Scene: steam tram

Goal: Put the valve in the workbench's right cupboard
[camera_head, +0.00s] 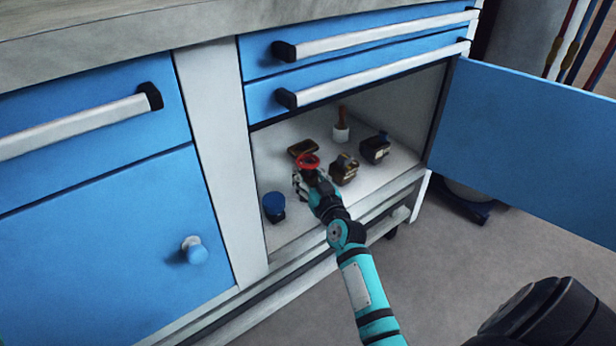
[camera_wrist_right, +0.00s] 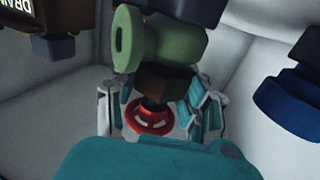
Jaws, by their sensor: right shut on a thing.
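The valve's red handwheel (camera_head: 307,160) shows inside the open right cupboard (camera_head: 402,98) of the workbench. In the right wrist view the valve (camera_wrist_right: 165,50) has a pale green flanged body, a brown neck and the red wheel. My right gripper (camera_head: 309,181) reaches into the cupboard and is shut on the valve, its fingers on either side of the brown neck. Whether the valve touches the cupboard floor I cannot tell. The cupboard door (camera_head: 530,140) stands wide open to the right. My left gripper is not in view.
Inside the cupboard are a blue-topped piece (camera_head: 273,206), a brown piece (camera_head: 302,147), a brass-brown fitting (camera_head: 344,168), a dark blue piece (camera_head: 376,148) and a red-handled white item (camera_head: 341,132). Two closed drawers (camera_head: 370,72) lie above. The front floor strip is partly clear.

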